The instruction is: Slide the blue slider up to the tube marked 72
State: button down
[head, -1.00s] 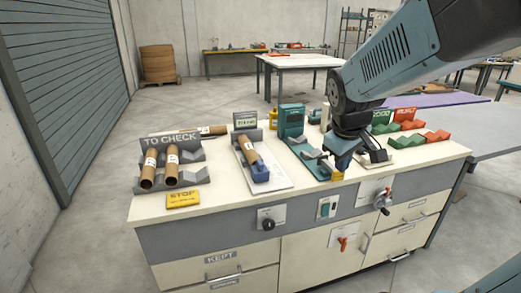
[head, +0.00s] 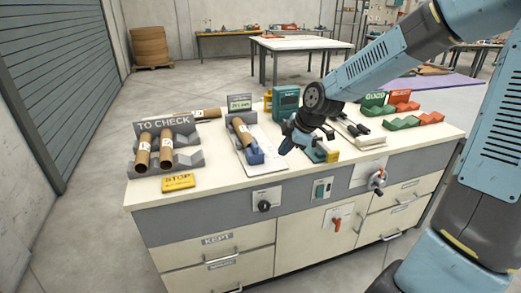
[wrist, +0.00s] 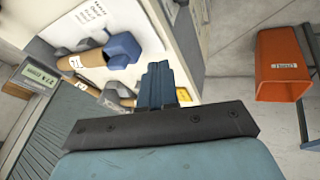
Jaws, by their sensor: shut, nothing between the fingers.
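The blue slider (head: 257,155) sits on a pale board at the lower end of a brown cardboard tube (head: 240,128) with a white label. In the wrist view the slider (wrist: 124,47) is beside the tube's end (wrist: 78,64); I cannot tell whether they touch. The label's number is too small to read surely. My gripper (head: 287,149) is shut and empty, above the bench to the right of the slider. Its fingers (wrist: 158,82) point toward the board side in the wrist view, apart from the slider.
A grey TO CHECK rack (head: 187,160) with two tubes stands at left, with a yellow STOP block (head: 178,182) before it. A teal device (head: 286,100) stands behind my gripper. Green (head: 404,123) and red (head: 431,118) holders stand at right. An orange bin (wrist: 282,65) is on the floor.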

jog(key=shift+w+r+n+y, duration=0.6)
jog(key=shift+w+r, duration=0.15)
jog(key=shift+r, duration=0.3)
send_near(255, 155)
jog(key=shift+t, duration=0.3)
jog(key=shift+s+a+f, duration=0.25)
jog(key=shift+s+f, duration=0.25)
jog(key=shift+f, duration=0.2)
jog(key=shift+s+a+f, duration=0.2)
jog(key=shift+s+f, duration=0.3)
jog(key=shift+f, duration=0.2)
jog(key=shift+s+a+f, duration=0.25)
jog(key=shift+s+f, duration=0.25)
jog(key=shift+f, duration=0.2)
jog(key=shift+w+a, duration=0.3)
jog(key=shift+w, duration=0.7)
jog(key=shift+w+a, duration=0.25)
jog(key=shift+w, duration=0.75)
jog(key=shift+w+d, duration=0.1)
